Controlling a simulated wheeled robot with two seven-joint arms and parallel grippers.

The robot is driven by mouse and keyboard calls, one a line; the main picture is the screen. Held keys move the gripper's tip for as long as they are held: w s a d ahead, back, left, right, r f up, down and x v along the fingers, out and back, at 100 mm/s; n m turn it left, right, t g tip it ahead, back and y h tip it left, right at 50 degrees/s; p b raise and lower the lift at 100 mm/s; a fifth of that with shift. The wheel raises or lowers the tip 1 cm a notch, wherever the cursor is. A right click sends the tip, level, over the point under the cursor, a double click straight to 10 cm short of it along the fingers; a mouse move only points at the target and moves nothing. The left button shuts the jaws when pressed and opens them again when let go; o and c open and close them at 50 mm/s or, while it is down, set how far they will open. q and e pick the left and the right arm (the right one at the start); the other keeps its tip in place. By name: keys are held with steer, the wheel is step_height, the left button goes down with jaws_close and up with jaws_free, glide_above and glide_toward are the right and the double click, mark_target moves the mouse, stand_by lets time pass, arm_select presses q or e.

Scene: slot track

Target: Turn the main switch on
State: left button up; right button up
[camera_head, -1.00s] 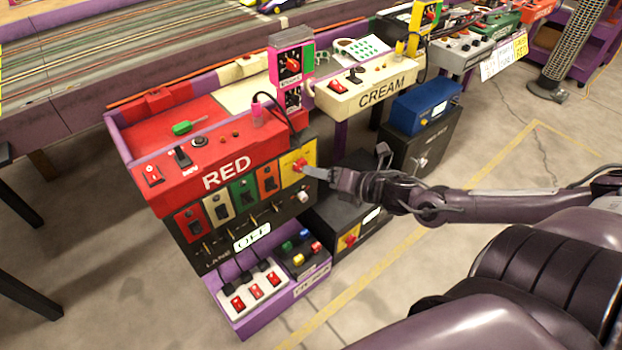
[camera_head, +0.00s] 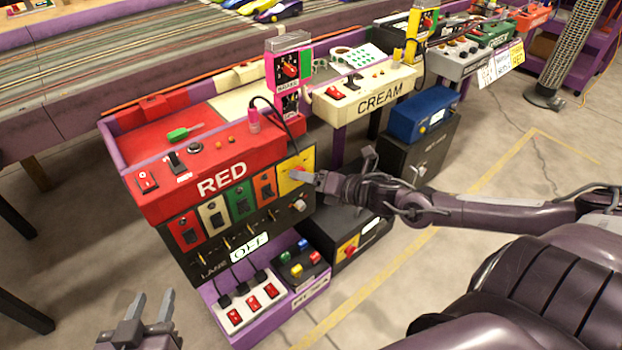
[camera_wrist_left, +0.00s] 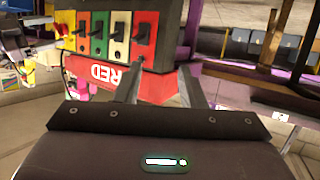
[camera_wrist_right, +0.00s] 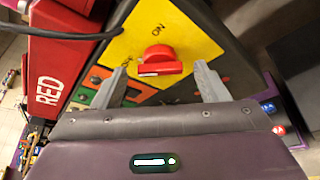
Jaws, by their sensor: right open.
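The main switch is a red rotary knob (camera_wrist_right: 160,62) on a yellow plate (camera_wrist_right: 125,40) marked ON. In the head view the knob (camera_head: 298,173) is on the right end of the RED station's front panel. My right gripper (camera_head: 310,180) is in front of it. In the right wrist view the open fingers (camera_wrist_right: 161,82) point at the plate, one on each side of the knob. The knob's bar lies roughly across the gap; I cannot tell whether they touch it. My left gripper (camera_head: 147,306) is open and empty at lower left, away from the panel.
An OFF sign (camera_head: 249,248) hangs on the lower panel. A purple shelf (camera_head: 300,300) below holds a white power strip (camera_head: 250,309). A black box with another red knob (camera_head: 347,249) stands to the right. Coloured switch plates (camera_head: 240,202) sit left of the knob. Floor in front is clear.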

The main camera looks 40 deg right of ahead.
steer(key=c, duration=1)
arm_select(q)
steer(key=s+a+f+g+y+p, duration=0.4)
steer(key=s+a+f+g, duration=0.1)
steer(key=s+f+g, duration=0.4)
step_height(320, 180, down, 3)
steer(key=shift+s+a+r+p, duration=0.2)
steer(key=shift+s+a+p, duration=0.1)
steer(key=shift+s, duration=0.55)
arm_select(e)
steer(key=m+t, duration=0.2)
steer(key=m, duration=0.3)
steer(key=f+m+t+y, duration=0.1)
steer(key=m+t, duration=0.1)
steer(key=m, duration=0.4)
steer(key=m+t+y, duration=0.1)
steer(key=m, duration=0.4)
steer(key=shift+f+m+t, duration=0.3)
steer(key=shift+m+t, duration=0.1)
steer(key=shift+m, duration=0.3)
